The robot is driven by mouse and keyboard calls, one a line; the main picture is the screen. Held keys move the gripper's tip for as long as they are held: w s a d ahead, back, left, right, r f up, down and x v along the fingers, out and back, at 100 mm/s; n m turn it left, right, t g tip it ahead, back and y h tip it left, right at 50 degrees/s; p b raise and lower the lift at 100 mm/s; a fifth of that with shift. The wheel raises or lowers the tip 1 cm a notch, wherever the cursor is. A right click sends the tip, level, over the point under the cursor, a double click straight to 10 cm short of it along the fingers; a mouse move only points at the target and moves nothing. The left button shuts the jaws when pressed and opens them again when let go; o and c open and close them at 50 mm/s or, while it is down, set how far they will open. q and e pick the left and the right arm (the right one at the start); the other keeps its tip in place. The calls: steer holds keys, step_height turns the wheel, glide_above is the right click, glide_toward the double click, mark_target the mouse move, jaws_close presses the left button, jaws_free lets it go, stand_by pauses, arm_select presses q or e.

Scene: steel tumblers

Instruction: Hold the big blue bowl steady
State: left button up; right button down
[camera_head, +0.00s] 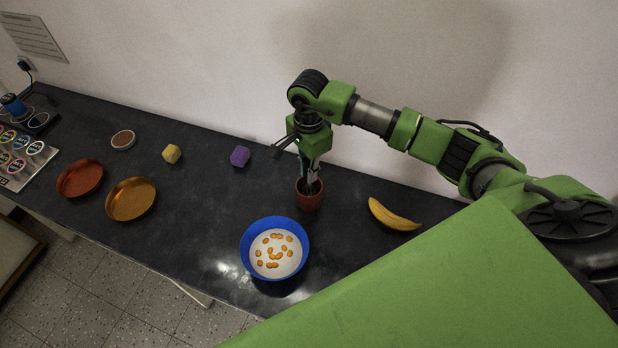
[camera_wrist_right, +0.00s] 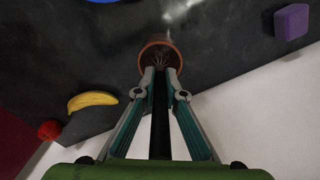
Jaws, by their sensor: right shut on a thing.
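The big blue bowl (camera_head: 246,243) stands on the dark counter near its front edge, with white contents and several orange pieces in it. A sliver of blue at the top of the right wrist view appears to be its edge. My right gripper (camera_head: 312,180) points down at a small reddish-brown pot (camera_head: 309,202), behind and right of the bowl and apart from it. The right wrist view shows the gripper (camera_wrist_right: 163,80) shut on a slim, dark-handled utensil (camera_wrist_right: 161,115), whose lower end is in the pot (camera_wrist_right: 152,47). My left gripper is not in view.
A banana (camera_head: 393,215) lies right of the pot. A purple block (camera_head: 240,156), yellow block (camera_head: 172,154), small brown-filled dish (camera_head: 123,139), orange dish (camera_head: 131,199) and red dish (camera_head: 80,178) are to the left.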

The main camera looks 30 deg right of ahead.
step_height(320, 180, up, 8)
steer(key=b, duration=0.2)
steer(key=shift+w+f+b, duration=0.1)
steer(key=shift+f+b, duration=0.15)
steer(key=shift+b, duration=0.1)
steer(key=shift+r, duration=0.45)
